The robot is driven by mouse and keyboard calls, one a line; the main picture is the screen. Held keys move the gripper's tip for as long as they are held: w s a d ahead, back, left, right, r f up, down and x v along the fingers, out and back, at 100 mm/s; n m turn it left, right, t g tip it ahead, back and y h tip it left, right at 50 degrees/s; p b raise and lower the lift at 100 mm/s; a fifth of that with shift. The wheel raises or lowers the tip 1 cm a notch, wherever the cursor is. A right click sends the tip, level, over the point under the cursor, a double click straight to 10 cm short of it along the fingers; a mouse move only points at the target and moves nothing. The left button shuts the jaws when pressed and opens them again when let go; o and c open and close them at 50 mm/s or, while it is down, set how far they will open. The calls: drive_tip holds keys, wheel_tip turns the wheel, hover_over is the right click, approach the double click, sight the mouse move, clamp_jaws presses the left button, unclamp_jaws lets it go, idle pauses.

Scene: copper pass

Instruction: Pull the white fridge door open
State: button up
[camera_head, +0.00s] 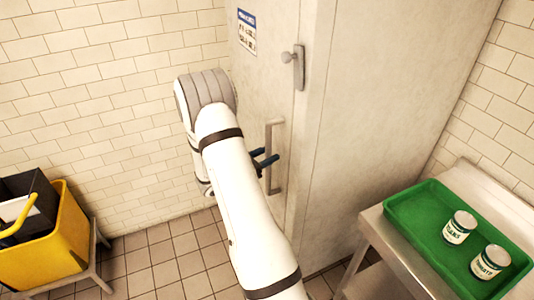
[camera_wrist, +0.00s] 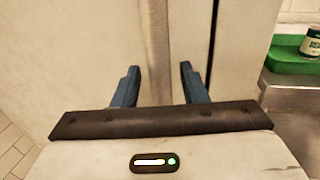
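The white fridge door (camera_head: 255,85) bears a sign, a latch (camera_head: 294,57) near its right edge and a vertical grey bar handle (camera_head: 277,185) lower down. The door looks shut, with a narrow dark seam to the right of the handle in the wrist view. My gripper (camera_head: 265,162) is at the handle, its dark blue fingers apart. In the wrist view, the handle (camera_wrist: 156,45) runs upright between the two open fingertips (camera_wrist: 159,68). I cannot tell whether either finger touches it. My arm hides part of the door's lower left.
A steel table (camera_head: 375,220) at the right holds a green tray (camera_head: 415,240) with two cans (camera_head: 459,228). A yellow bucket (camera_head: 65,240) on a stand is at the far left. Tiled floor (camera_head: 170,262) is clear between the bucket and the fridge.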

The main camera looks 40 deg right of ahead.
drive_tip(key=shift+d, duration=0.35)
clamp_jaws()
drive_tip(key=shift+a, duration=0.1)
idle(0.3)
